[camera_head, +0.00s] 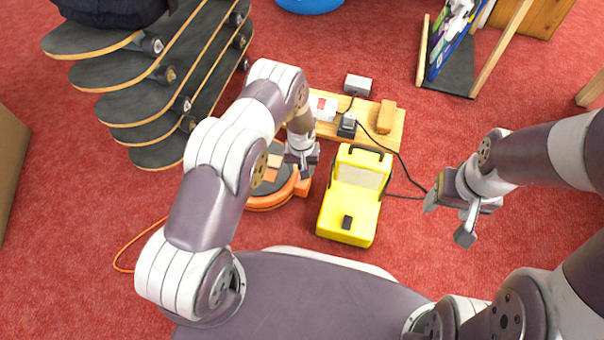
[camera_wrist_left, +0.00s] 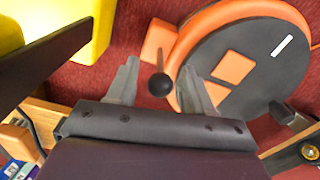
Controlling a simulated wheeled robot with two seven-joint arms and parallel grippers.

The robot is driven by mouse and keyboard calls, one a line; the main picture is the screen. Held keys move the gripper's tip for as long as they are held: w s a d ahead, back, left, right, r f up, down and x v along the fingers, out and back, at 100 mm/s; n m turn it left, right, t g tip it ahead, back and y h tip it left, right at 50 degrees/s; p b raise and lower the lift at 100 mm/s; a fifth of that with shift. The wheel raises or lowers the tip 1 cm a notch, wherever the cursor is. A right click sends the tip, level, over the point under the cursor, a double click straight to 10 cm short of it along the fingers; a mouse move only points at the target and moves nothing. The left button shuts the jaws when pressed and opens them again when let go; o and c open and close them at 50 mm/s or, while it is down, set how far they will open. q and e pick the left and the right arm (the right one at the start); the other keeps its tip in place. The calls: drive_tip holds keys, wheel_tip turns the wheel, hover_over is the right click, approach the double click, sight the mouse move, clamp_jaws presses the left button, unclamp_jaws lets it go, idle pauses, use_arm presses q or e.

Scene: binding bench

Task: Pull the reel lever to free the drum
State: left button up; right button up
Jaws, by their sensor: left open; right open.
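The reel is a round black drum with orange parts (camera_head: 268,203), lying on the red carpet partly behind my left arm. In the left wrist view its black face (camera_wrist_left: 262,62) fills the right side. The lever (camera_wrist_left: 160,84) shows there as a thin stem with a black ball knob, beside the drum by an orange block. My left gripper (camera_wrist_left: 162,92) is open, one finger each side of the knob in that view; I cannot tell its height over the knob. It reaches down at the reel's right side (camera_head: 302,162). My right gripper (camera_head: 453,215) is open and empty, right of the yellow case.
A yellow case (camera_head: 347,218) stands close right of the reel. A wooden board (camera_head: 327,128) with small boxes and black cables lies behind. Stacked skateboards (camera_head: 120,88) stand at the left, a rack (camera_head: 452,75) at the back right. Carpet is free around my right gripper.

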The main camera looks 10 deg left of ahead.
use_arm(q)
drive_tip(key=shift+f, duration=0.6)
